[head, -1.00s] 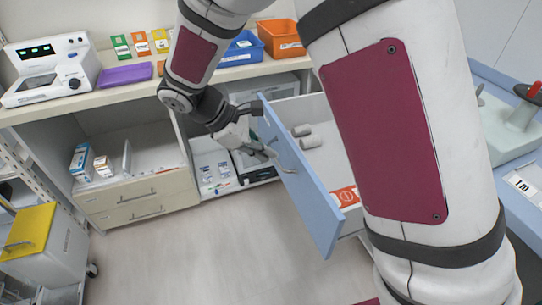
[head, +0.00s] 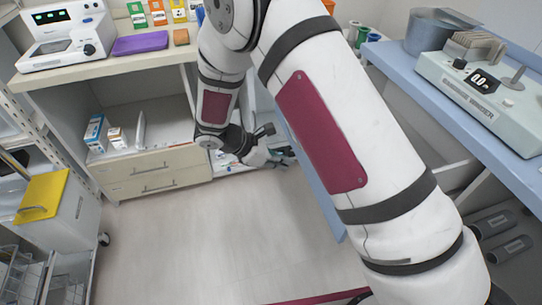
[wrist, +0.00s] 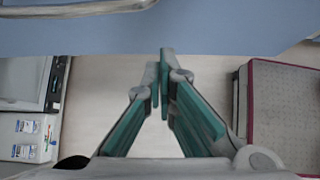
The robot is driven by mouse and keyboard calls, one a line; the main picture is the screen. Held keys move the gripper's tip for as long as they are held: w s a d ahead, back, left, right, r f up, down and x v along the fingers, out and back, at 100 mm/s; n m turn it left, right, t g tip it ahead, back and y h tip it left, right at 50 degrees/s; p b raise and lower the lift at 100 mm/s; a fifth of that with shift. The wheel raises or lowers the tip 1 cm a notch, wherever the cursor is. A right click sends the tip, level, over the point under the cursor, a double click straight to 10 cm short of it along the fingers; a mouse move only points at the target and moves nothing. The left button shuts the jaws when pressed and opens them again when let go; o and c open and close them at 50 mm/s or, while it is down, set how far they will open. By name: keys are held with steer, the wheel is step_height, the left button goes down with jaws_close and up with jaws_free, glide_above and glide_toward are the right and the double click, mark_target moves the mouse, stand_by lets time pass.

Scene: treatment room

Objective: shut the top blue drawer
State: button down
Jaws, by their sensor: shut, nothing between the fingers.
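The top blue drawer stands pulled out; a strip of its blue front (head: 328,206) shows beside my arm in the head view. My arm hides most of the front and the drawer's inside. In the wrist view the blue front (wrist: 200,35) fills the top, with a metal handle (wrist: 85,9) at the upper left. My gripper (head: 287,156) is beside the front's left face in the head view. In the wrist view my gripper (wrist: 164,55) is shut and empty, its tips overlapping the front's lower edge. I cannot tell whether they touch it.
A beige drawer unit (head: 155,175) stands at the left back under the counter. A yellow-lidded cart (head: 45,195) is at far left. A blue worktop (head: 395,62) with a scale (head: 480,95) is at right. The floor (head: 210,240) between is clear.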

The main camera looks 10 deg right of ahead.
steer(key=d, duration=0.3)
steer(key=d+f, duration=0.1)
steer(key=d, duration=0.1)
steer(key=shift+w+d, duration=0.1)
steer(key=shift+w, duration=0.25)
steer(key=shift+d, duration=0.1)
steer(key=w+d+b, duration=0.1)
steer(key=d, duration=1.2)
steer(key=w+d+b, duration=0.1)
steer(key=w+d, duration=0.1)
steer(key=d, duration=1.1)
steer(key=w+d, duration=0.2)
steer(key=d, duration=1.1)
steer(key=shift+w+d+f+b, duration=0.1)
steer(key=shift+w+d+b, duration=0.15)
steer(key=shift+b, duration=0.15)
steer(key=shift+d, duration=0.3)
steer(key=shift+d, duration=0.1)
